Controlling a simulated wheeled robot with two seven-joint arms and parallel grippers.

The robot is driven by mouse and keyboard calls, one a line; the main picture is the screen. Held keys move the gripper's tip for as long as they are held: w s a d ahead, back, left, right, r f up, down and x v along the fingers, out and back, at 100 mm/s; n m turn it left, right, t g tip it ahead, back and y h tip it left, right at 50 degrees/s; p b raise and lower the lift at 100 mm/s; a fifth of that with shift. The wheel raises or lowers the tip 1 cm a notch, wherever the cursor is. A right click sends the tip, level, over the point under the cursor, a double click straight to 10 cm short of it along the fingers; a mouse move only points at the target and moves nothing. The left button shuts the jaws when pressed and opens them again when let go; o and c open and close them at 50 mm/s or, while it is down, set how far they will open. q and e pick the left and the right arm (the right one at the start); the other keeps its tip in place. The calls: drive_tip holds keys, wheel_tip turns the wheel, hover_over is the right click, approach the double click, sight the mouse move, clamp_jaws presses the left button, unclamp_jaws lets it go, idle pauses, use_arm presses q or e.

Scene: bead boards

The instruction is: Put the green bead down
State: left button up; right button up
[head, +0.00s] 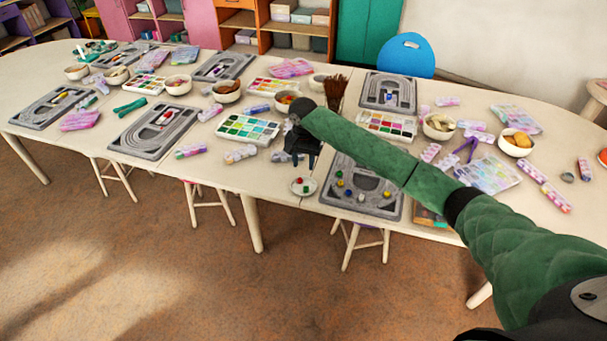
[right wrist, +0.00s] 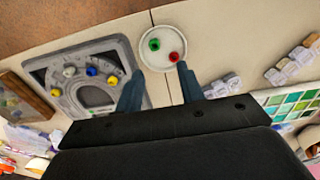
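A green bead (right wrist: 154,44) lies on a small white saucer (right wrist: 148,59) beside a red bead (right wrist: 174,57). In the head view the saucer (head: 294,192) stands near the table's front edge, with the beads too small to tell clearly. My right gripper (right wrist: 160,86) is open, with nothing between its fingers. In the head view the right gripper (head: 303,160) hangs above the table, just behind the saucer. A grey bead board (head: 375,210) with several coloured beads lies right of the saucer; it also shows in the right wrist view (right wrist: 50,72). My left gripper is not in view.
A paint palette (head: 248,129) and white bead strips (head: 240,154) lie left of the gripper. A cup of brushes (head: 335,92) and a bowl (head: 287,101) stand behind it. A wooden-edged tray (right wrist: 25,97) is beyond the board. Bare table surrounds the saucer's left side.

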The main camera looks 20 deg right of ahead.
drive_tip(key=s+a+f+n+t+y, duration=0.4)
drive_tip(key=s+a+f+n, duration=0.2)
drive_tip(key=s+a+f, duration=0.65)
drive_tip(key=s+d+f+h, duration=0.1)
drive_tip(key=s+f, duration=0.6)
drive_tip(key=f, duration=0.4)
drive_tip(key=s+d+f+h, duration=0.1)
drive_tip(key=s+d+f, duration=0.1)
drive_tip(key=s+f, duration=0.7)
drive_tip(key=s+d+f+n+g, duration=0.1)
drive_tip(key=s+d+f, duration=0.1)
drive_tip(key=s+f, duration=0.8)
drive_tip(key=s+d+f+n+g+h, duration=0.1)
drive_tip(key=s+d+f+n, duration=0.1)
drive_tip(key=s+f, duration=0.9)
drive_tip(key=s+d, duration=0.1)
drive_tip(key=s, duration=0.2)
drive_tip(key=shift+s+d, duration=0.15)
drive_tip(key=shift+d, duration=0.05)
